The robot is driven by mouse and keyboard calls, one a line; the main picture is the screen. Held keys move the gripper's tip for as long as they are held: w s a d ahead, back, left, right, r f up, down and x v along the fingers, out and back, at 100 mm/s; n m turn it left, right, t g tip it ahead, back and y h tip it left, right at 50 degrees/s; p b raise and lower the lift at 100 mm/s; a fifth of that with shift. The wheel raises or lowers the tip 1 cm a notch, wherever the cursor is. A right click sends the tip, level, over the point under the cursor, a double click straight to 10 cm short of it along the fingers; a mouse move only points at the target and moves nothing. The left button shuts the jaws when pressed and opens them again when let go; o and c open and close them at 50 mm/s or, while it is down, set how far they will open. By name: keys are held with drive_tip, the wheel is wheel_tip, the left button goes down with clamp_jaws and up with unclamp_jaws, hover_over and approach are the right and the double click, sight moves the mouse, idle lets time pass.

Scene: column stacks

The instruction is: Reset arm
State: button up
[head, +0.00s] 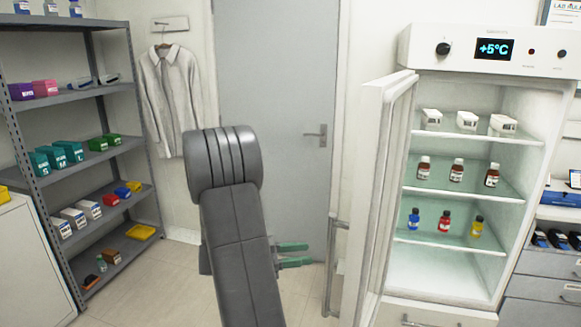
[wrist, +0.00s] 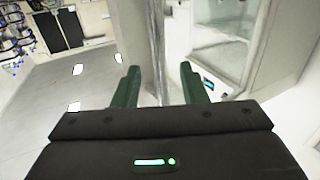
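My gripper (head: 296,254) shows in the head view as two green fingers sticking out to the right from behind my dark grey arm. In the wrist view the two green fingers (wrist: 160,88) stand apart with nothing between them, so my gripper is open and empty. The rest of the gripper is hidden behind my arm in the head view. The open fridge door (head: 375,190) is just right of the fingers.
The fridge (head: 494,135) stands open at the right, with boxes and bottles on its shelves. A grey shelf rack (head: 72,93) with boxes is at the left. A closed grey door (head: 285,80) and a hanging lab coat (head: 170,95) are behind. Bare floor (head: 150,290) lies left of my arm.

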sight(331, 252)
drive_tip(key=d, duration=0.5)
drive_tip(key=w+d+p, duration=0.1)
drive_tip(key=d, duration=0.2)
drive_tip(key=shift+d, duration=0.1)
drive_tip(key=shift+s, duration=0.1)
